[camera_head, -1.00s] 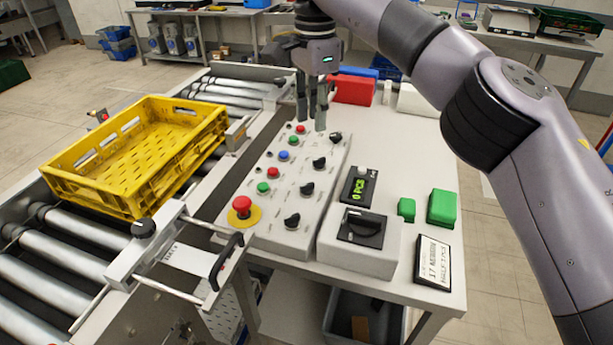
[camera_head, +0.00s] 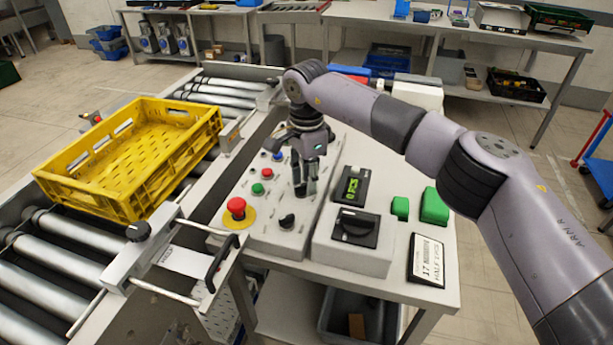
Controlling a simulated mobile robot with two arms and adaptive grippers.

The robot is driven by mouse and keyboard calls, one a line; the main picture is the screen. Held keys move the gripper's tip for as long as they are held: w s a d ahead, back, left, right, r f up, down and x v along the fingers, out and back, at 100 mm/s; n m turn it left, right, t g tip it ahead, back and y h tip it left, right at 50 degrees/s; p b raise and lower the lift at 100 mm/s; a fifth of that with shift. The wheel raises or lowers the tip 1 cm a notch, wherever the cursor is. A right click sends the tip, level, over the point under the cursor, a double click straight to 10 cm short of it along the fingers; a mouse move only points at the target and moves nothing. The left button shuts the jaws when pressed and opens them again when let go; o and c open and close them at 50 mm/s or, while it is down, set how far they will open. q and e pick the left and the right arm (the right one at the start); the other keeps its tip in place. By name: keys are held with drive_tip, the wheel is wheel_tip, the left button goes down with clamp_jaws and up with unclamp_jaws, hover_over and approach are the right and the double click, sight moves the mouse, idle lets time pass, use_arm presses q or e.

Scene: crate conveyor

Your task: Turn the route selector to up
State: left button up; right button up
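The control panel (camera_head: 262,222) is a sloped grey board with coloured push buttons and black rotary knobs. I cannot read its labels, so I cannot tell which knob is the route selector. The nearest black knob (camera_head: 287,221) shows clearly. My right gripper (camera_head: 305,190) points down over the panel, just beyond that knob. Its fingertips are at or close above the panel and hide the knob there. The fingers look close together; whether they grip a knob I cannot tell. A larger black rotary switch (camera_head: 356,228) sits on a white box to the right. My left gripper is out of view.
A red emergency button (camera_head: 236,208) stands at the panel's near left. A yellow crate (camera_head: 75,195) rests on the roller conveyor to the left. A counter display (camera_head: 352,187), green blocks (camera_head: 434,207) and a sign (camera_head: 427,259) occupy the table's right side.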

drive_tip(key=shift+c, duration=0.4)
clamp_jaws()
